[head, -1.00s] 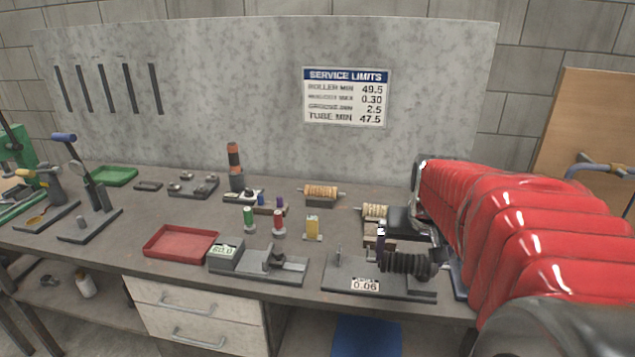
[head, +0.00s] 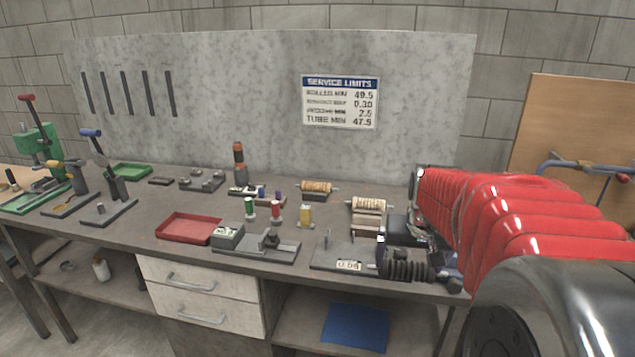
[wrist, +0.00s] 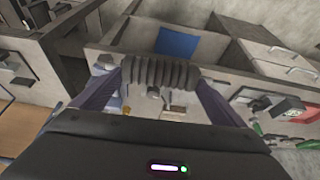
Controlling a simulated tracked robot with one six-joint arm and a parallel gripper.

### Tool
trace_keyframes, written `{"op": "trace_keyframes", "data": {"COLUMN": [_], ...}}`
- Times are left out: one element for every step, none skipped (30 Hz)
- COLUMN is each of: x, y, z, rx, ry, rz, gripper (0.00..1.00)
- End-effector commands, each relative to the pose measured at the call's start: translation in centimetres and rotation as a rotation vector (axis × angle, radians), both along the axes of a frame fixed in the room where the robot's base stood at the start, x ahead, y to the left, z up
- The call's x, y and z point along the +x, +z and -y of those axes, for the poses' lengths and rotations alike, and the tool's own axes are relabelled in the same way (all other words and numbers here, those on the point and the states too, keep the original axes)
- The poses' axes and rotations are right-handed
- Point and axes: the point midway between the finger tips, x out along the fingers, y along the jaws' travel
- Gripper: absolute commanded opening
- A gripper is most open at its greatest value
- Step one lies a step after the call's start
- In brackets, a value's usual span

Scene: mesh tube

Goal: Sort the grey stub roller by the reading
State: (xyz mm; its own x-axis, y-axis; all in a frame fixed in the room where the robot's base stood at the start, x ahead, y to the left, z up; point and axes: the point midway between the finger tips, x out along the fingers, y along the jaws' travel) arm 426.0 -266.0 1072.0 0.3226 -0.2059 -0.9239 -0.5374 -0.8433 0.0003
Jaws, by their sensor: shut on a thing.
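The dark grey ribbed stub roller (head: 408,268) is between the fingers of my gripper (head: 416,262), at the right front of the bench. In the wrist view the roller (wrist: 160,73) lies crosswise between both fingers, and my gripper (wrist: 160,80) is shut on it. The stand with the small display (head: 348,265) is just left of the roller; its reading is blurred now. The red tray (head: 168,236) and the green tray (head: 130,168) both look empty.
A caliper-like gauge (head: 256,248) with a blurred display stands beside the red tray. Several small coloured cylinders and two tan rollers sit mid-bench. The wall sign (head: 339,101) lists service limits, including 49.5 and 0.30. A lever tool (head: 108,190) stands left.

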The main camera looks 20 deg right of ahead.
Motion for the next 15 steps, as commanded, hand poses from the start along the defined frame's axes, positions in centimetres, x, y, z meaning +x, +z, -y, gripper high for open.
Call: {"op": "trace_keyframes", "data": {"x": [0.7,1.1,1.6,2.0,2.3,2.9,3.3,3.7,4.3,4.7,5.2,5.8,6.3,6.8,7.6], "y": [-0.2,-0.4,-0.6,-0.8,-1.0,-1.3,-1.5,-1.8,-2.1,-2.3,-2.6,-3.0,-3.4,-3.7,-4.3], "z": [-0.3,-0.4,-0.7,-0.9,-1.1,-1.5,-1.8,-2.0,-2.5,-2.8,-3.2,-3.8,-4.3,-4.8,-5.6], "rx": [0.0,-0.001,0.0,0.0,0.0,0.0,0.0,0.0,0.001,0.001,0.001,0.0,0.0,0.0,0.001], "ry": [0.012,0.018,0.028,0.036,0.043,0.053,0.063,0.07,0.083,0.093,0.104,0.119,0.132,0.144,0.165], "rz": [0.001,0.001,0.0,0.0,-0.001,-0.001,0.0,0.0,-0.001,-0.001,-0.001,-0.001,0.0,-0.001,-0.002], "gripper": [0.61,0.61,0.61,0.61,0.61,0.61,0.61,0.61,0.61,0.61,0.61,0.61,0.61,0.61,0.61]}}
